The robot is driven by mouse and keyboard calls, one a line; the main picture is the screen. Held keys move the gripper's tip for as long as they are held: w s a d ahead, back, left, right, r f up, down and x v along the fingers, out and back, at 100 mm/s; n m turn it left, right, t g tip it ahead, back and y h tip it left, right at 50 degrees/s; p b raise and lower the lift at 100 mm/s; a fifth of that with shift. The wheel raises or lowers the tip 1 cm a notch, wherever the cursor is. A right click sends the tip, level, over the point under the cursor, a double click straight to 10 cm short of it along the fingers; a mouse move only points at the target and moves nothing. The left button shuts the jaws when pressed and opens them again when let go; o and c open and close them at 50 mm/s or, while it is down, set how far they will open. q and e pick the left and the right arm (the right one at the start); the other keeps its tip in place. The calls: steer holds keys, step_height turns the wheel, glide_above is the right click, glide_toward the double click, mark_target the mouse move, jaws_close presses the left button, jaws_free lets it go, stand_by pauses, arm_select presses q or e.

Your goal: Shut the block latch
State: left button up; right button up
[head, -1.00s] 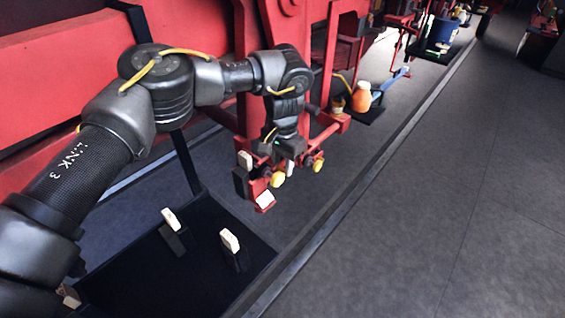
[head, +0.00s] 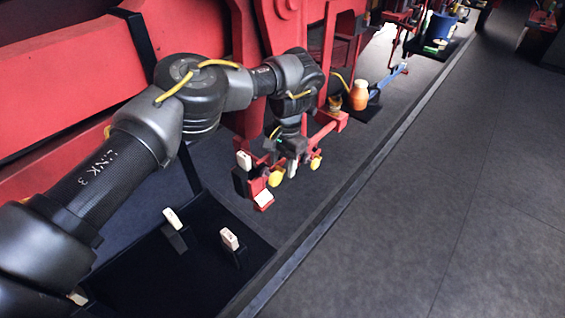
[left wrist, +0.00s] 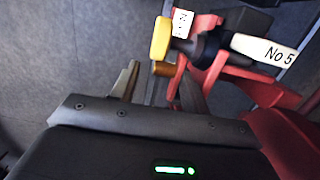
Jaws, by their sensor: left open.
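A red bracket with two yellow knobs stands beside the large red frame; no part is plainly marked as the block latch. The nearer yellow knob (head: 276,178) and the farther yellow knob (head: 315,163) show in the head view. My left gripper (head: 292,170) points down between them, open, with nothing seen held. In the left wrist view its fingers (left wrist: 160,88) reach towards a yellow knob (left wrist: 160,38) and a brownish cylinder (left wrist: 168,69), with a gap to the knob. Contact cannot be told.
A black tray (head: 205,292) with two white-tagged blocks (head: 172,218) (head: 229,239) lies in front. An orange jar (head: 359,95) and a blue tool (head: 387,80) are farther along. The large red frame (head: 80,80) borders the left. The grey floor at right is clear.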

arm_select(q)
steer(key=shift+a, duration=0.1)
steer(key=shift+w+a+r, duration=0.1)
steer(key=shift+w+r, duration=0.05)
steer(key=shift+r, duration=0.1)
step_height(320, 180, up, 10)
steer(key=d, duration=0.1)
steer(key=shift+w+r+b, duration=0.15)
steer(key=shift+w+b, duration=0.25)
steer(key=shift+b, duration=0.05)
steer(key=shift+s, duration=0.1)
